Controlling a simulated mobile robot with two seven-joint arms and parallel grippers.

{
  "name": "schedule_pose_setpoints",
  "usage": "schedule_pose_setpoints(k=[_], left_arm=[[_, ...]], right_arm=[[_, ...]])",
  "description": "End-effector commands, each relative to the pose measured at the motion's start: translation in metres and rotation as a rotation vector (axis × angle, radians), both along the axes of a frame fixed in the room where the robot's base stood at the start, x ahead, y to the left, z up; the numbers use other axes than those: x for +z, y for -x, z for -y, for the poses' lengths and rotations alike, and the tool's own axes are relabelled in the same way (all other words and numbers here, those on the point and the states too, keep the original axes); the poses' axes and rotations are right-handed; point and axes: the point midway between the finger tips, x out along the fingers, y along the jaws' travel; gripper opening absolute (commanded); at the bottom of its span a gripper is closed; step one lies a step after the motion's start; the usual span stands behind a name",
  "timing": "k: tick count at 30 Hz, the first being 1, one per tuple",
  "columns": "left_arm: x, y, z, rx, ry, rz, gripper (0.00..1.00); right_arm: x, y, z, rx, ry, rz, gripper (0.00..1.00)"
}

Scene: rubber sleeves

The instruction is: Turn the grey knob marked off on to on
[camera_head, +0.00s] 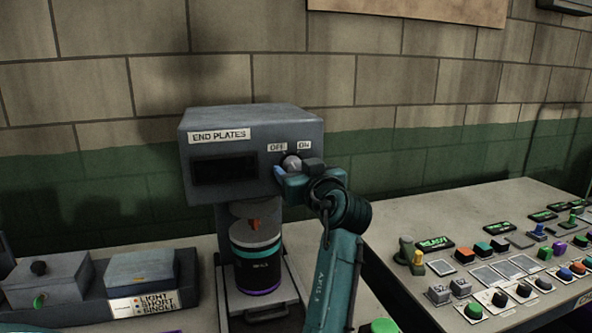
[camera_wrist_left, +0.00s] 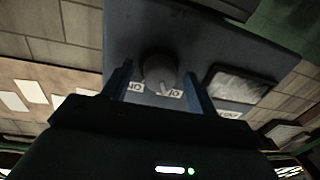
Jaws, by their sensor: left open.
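The grey knob (camera_head: 291,161) sits on the front of a grey box marked END PLATES (camera_head: 252,127), below the OFF label (camera_head: 277,147) and ON label (camera_head: 304,146). In the left wrist view, turned upside down, the round knob (camera_wrist_left: 158,68) lies between my two blue fingers. Its pale pointer leans towards OFF there. My left gripper (camera_head: 297,168) is open at the knob, one finger on each side. I cannot tell whether the fingers touch it. In the head view the gripper partly covers the knob.
A dark banded canister (camera_head: 256,262) stands below the box. Small grey boxes (camera_head: 140,268) sit in a tray at left, with a label reading LIGHT SHORT SINGLE. A bench (camera_head: 420,205) at right holds many coloured buttons. A tiled wall is behind.

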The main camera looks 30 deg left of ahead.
Motion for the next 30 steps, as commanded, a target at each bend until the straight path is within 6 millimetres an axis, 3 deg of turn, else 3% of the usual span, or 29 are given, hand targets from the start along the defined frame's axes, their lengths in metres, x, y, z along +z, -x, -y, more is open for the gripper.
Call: schedule_pose_setpoints(k=[6, 22, 30], left_arm=[[-0.0002, -0.0001, 0.0002, 0.0, 0.0, 0.0, 0.57], [-0.0001, -0.0001, 0.0001, 0.0, 0.0, 0.0, 0.14], [0.0003, 0.0, 0.0, 0.0, -0.019, -0.022, 0.14]], right_arm=[[0.0018, -0.0033, 0.0001, 0.002, 0.001, 0.008, 0.36], [0.0023, -0.0045, 0.0002, 0.001, 0.001, 0.01, 0.36], [0.0022, -0.002, 0.0004, 0.001, 0.002, 0.005, 0.36]])
